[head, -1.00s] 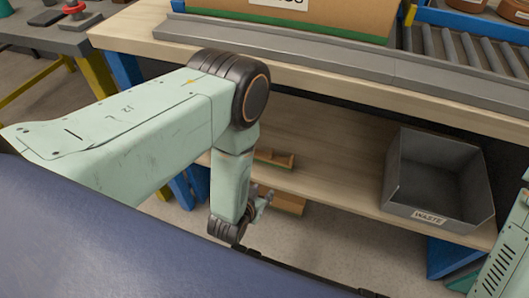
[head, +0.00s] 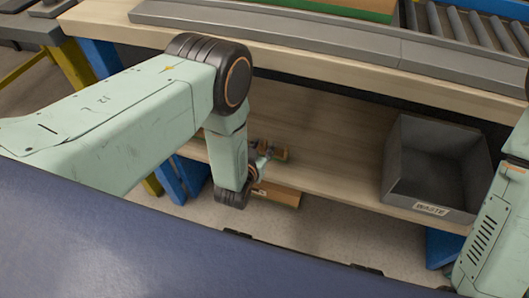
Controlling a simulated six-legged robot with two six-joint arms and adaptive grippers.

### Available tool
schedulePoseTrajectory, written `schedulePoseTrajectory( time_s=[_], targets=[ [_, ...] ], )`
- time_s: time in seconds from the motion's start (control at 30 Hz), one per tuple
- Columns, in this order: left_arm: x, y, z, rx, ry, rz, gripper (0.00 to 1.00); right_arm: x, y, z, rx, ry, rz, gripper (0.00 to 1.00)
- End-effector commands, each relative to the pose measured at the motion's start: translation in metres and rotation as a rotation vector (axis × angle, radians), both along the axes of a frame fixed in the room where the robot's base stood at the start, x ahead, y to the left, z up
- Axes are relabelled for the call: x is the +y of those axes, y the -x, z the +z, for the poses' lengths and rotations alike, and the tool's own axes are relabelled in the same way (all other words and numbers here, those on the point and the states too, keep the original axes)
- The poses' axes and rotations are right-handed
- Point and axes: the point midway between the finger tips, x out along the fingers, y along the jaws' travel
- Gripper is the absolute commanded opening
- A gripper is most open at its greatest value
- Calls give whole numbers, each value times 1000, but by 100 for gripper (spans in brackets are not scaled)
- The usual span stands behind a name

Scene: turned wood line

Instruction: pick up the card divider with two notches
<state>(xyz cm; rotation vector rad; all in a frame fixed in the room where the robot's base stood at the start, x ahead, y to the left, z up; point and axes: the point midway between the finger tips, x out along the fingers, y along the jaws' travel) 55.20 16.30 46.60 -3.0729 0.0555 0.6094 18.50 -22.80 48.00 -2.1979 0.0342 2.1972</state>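A small brown card-like piece (head: 281,154) lies on the lower wooden shelf, mostly covered by my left arm and gripper. Its notches cannot be made out. My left gripper (head: 265,153) is at the left end of this piece, small and partly behind my forearm. I cannot tell whether it touches the piece or whether its fingers are open or shut. My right gripper is out of view; only part of my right arm shows at the right edge.
A grey waste bin (head: 437,165) stands on the lower shelf (head: 335,160) to the right. A brown cardboard item (head: 280,196) shows below the shelf's front edge. The bench top (head: 300,65) overhangs the shelf. Bare shelf lies between the piece and the bin.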

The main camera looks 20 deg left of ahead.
Motion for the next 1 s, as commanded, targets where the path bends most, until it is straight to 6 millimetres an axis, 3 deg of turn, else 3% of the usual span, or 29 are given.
schedulePoseTrajectory(
  time_s=[0.2,0.53,0.93,1.0],
  targets=[
    [1,-23,-13,-1,0,2,36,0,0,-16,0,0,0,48],
    [1,-28,-12,0,0,2,35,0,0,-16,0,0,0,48],
    [1,-28,-12,1,0,2,1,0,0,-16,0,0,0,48],
    [1,-28,-12,1,0,2,0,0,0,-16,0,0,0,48]
  ],
)
